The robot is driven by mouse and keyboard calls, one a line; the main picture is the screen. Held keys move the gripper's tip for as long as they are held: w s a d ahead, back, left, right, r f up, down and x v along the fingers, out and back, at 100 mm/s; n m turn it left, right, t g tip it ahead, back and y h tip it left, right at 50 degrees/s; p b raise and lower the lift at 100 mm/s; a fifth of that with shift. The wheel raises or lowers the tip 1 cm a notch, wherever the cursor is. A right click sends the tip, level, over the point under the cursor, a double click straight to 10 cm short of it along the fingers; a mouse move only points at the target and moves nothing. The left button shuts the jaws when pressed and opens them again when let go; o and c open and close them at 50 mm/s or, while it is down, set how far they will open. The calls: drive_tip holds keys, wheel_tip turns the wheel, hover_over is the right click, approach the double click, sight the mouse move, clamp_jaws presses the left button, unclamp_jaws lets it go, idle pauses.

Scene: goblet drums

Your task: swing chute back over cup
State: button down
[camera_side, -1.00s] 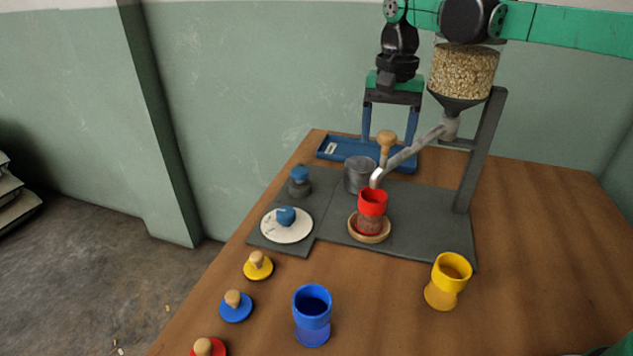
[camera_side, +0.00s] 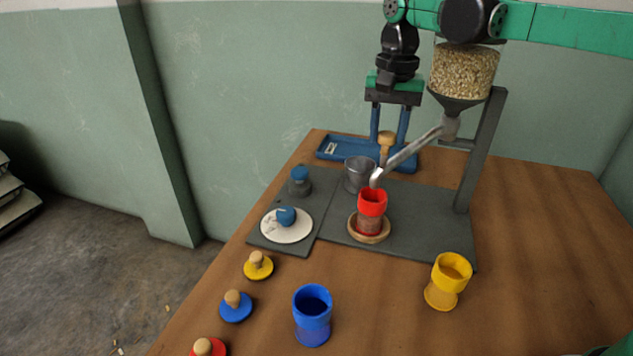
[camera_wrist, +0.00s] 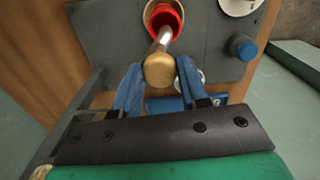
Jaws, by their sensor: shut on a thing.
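A grey metal chute (camera_side: 408,155) slopes down from the hopper, with a wooden knob (camera_side: 386,139) standing on it. My gripper (camera_side: 388,142) is shut on this knob, its two blue fingers at either side. The wrist view shows the knob (camera_wrist: 159,71) between the fingertips. The chute's spout hangs above the back rim of the red cup (camera_side: 372,200), and in the wrist view it points into the red cup's mouth (camera_wrist: 165,17). The red cup stands upright in a round wooden dish (camera_side: 354,231). A grey metal cup (camera_side: 357,175) stands just behind the spout.
A hopper full of grain (camera_side: 464,70) hangs on a grey post (camera_side: 483,150) to the right. A blue tray (camera_side: 340,149) lies behind. A blue cup (camera_side: 312,318), a yellow cup (camera_side: 446,284) and knobbed lids (camera_side: 236,308) stand in front. A white scale plate (camera_side: 287,232) lies left.

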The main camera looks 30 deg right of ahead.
drive_tip(key=shift+w, duration=0.1)
idle(0.8)
drive_tip(key=w+d+m, duration=0.1)
drive_tip(key=w+m, duration=0.4)
drive_tip(key=w, duration=0.1)
drive_tip(key=shift+w+d+m, duration=0.25)
drive_tip(key=shift+d+m, duration=0.15)
idle(0.4)
drive_tip(key=shift+c, duration=2.3)
unclamp_jaws()
drive_tip(key=shift+s, duration=0.1)
